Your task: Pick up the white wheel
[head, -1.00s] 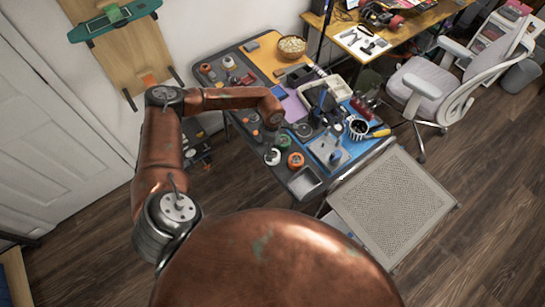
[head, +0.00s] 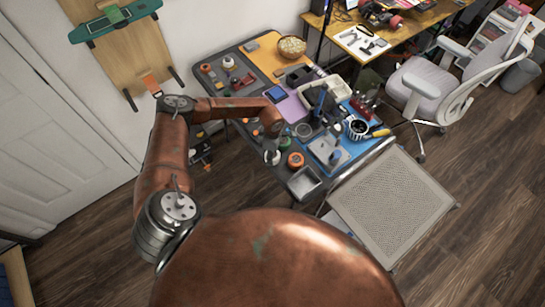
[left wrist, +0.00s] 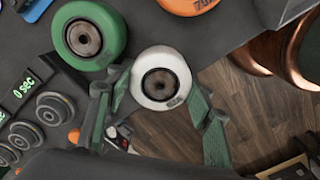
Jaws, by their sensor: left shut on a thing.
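The white wheel (left wrist: 161,77) has a dark hub and sits between the fingers of my left gripper (left wrist: 158,90) in the left wrist view. The green fingers are shut on it, one on each side. In the head view the white wheel (head: 271,157) is at the near left edge of the dark workbench, below my left wrist. The gripper itself is mostly hidden there by my arm. I cannot tell whether the wheel touches the bench. My right gripper is not in view.
A green wheel (left wrist: 90,36) lies close beside the white one. An orange wheel (head: 296,160) is to its right. A grey tray (head: 304,182) is at the near corner. A device with knobs (left wrist: 40,112) is left of the gripper. Wood floor lies beyond the bench edge.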

